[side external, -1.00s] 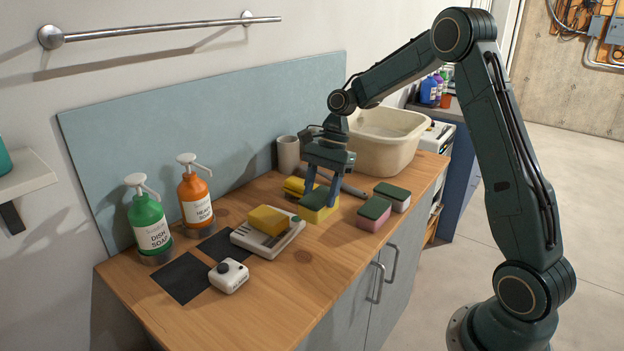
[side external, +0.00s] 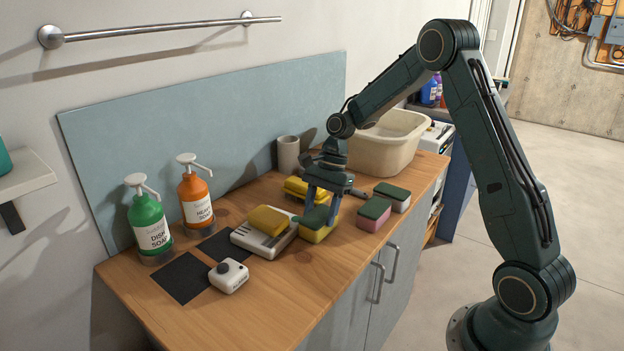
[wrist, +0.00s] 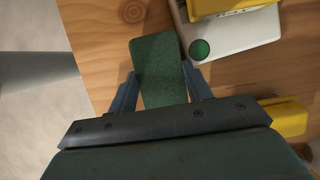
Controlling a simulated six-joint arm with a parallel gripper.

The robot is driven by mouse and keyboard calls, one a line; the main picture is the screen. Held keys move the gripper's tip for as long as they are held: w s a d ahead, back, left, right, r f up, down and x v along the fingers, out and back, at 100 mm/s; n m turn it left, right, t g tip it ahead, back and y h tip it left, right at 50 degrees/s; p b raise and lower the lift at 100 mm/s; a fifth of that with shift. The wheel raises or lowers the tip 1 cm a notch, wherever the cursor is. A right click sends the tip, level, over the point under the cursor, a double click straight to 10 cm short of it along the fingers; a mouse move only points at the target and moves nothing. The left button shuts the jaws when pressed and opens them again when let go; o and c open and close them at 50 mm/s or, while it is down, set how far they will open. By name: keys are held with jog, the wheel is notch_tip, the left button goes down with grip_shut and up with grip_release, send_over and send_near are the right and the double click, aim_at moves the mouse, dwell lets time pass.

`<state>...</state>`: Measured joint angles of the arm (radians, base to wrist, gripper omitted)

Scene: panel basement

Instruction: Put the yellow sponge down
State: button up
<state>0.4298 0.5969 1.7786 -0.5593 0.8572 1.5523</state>
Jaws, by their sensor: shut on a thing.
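The yellow sponge (side external: 314,234) with a dark green scrub top is between the fingers of my gripper (side external: 322,212). My gripper is shut on it. In the wrist view its green top (wrist: 158,62) fills the space between the fingers of my gripper (wrist: 160,84). The sponge is level and low over the wooden counter, beside the white soap dish (side external: 250,243). I cannot tell whether its underside touches the wood. A finger hides part of its side.
A plain yellow sponge (side external: 268,220) sits on the dish. Another yellow block (side external: 303,189) lies behind my gripper. Pink (side external: 372,222) and pale (side external: 393,203) green-topped sponges are to the right. The wooden counter (side external: 290,280) is bare in front.

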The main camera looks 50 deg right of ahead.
jog(key=shift+f, duration=0.25)
jog(key=o, duration=1)
jog(key=shift+r, duration=0.1)
jog(key=v, duration=1.3)
jog(key=shift+d+r, duration=0.15)
jog(key=shift+r, duration=0.2)
